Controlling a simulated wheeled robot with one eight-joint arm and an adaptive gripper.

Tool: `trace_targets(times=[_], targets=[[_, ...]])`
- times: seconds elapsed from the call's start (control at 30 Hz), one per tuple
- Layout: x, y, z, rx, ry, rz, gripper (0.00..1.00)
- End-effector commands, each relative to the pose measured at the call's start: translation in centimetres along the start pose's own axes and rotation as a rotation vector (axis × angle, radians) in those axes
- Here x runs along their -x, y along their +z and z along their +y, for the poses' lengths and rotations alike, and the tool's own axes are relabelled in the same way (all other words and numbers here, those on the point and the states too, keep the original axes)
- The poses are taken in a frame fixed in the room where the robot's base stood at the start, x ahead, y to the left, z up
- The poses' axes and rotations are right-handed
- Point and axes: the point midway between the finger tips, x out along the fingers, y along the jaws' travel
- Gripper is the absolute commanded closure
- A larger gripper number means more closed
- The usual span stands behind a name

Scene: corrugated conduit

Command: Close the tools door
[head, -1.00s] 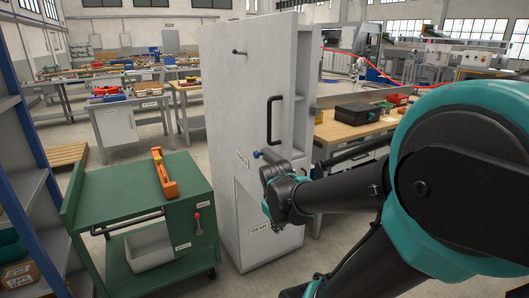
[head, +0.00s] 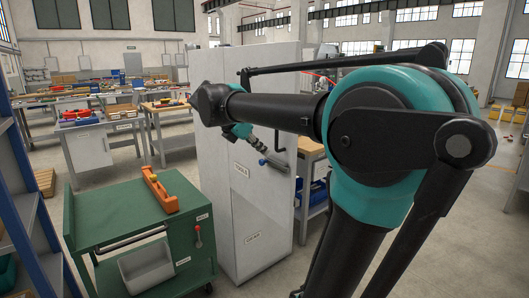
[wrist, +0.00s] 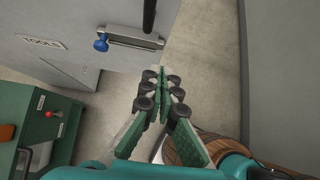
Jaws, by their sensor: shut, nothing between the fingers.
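The tall white cabinet door (head: 225,200) with a TOOLS label (head: 242,170) stands in the middle of the head view. It carries a dark vertical handle (head: 278,143) and a blue knob (head: 262,162). In the wrist view the door (wrist: 75,20) fills the upper left, with the blue knob (wrist: 101,44) on a metal plate. My gripper (wrist: 163,78) is shut and empty, its fingertips over the floor beside the door's edge and apart from knob and handle. In the head view my arm hides part of the door, and how far it stands open is unclear.
A green cart (head: 130,212) with an orange tool (head: 158,190) on top stands left of the cabinet. A blue-framed shelf (head: 45,215) is at the far left. Workbenches stand behind. A grey surface (wrist: 285,60) rises at right in the wrist view.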

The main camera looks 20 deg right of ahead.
Motion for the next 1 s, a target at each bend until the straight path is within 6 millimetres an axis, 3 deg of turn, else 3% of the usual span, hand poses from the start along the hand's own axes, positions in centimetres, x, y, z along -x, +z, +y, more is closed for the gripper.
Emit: trace_targets(times=[0.4,0.63,1.0], targets=[[-8.2,0.0,-0.1,-0.006,-0.002,0.002,1.00],[-10.0,2.2,0.0,-0.004,0.000,0.002,1.00],[-10.6,2.8,0.0,-0.003,0.001,0.002,1.00]])
